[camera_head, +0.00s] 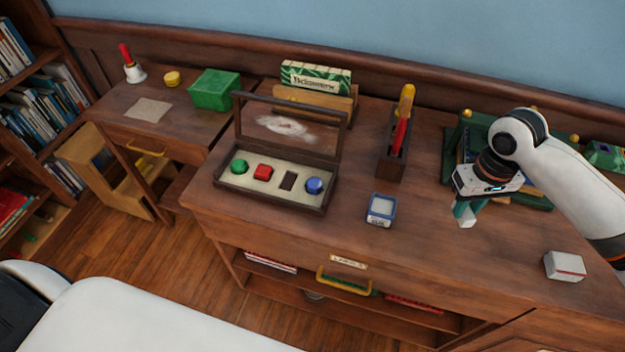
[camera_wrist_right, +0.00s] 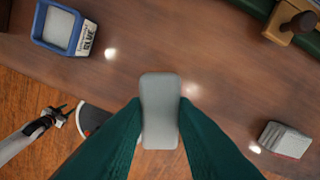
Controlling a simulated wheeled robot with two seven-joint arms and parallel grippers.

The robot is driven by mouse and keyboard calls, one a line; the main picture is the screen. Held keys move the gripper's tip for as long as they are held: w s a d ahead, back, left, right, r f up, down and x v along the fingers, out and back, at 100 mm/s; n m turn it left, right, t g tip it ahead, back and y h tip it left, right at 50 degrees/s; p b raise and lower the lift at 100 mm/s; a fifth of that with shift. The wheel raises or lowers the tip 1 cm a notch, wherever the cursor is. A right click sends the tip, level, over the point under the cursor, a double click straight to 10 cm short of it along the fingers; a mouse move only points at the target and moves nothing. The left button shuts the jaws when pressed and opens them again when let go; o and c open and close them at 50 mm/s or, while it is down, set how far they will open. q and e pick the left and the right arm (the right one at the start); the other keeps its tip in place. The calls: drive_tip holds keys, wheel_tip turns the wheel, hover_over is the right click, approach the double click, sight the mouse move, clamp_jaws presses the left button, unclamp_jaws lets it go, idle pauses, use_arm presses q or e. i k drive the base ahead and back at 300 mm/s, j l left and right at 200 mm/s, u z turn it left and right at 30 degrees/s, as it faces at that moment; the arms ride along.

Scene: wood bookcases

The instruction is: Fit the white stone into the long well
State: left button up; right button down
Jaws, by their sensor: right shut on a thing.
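The white stone (camera_wrist_right: 160,110) is a pale, long rounded block. My right gripper (camera_wrist_right: 160,118) is shut on it, with a teal finger on each side. In the head view the stone's pale end (camera_head: 468,221) shows below the fingers of my right gripper (camera_head: 462,210), over the right part of the desk. The open wooden case (camera_head: 265,205) stands left of centre, with its lid up at the back. Its pale panel holds a green stone (camera_head: 239,167), a red stone (camera_head: 263,172) and a blue stone (camera_head: 314,185). The long well (camera_head: 289,180) is a dark, empty slot between red and blue.
A blue-rimmed box (camera_head: 380,210) stands between the case and my gripper. A wooden holder (camera_head: 391,160) with red and yellow-handled tools stands behind it. A white-topped box (camera_head: 565,266) is at the right. A green rack (camera_head: 452,145) is behind my gripper. The desk's front middle is clear.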

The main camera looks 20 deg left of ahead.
sight(286, 186)
drive_tip(key=j, duration=1)
drive_tip(key=i+j, duration=0.1)
drive_tip(key=j, duration=0.85)
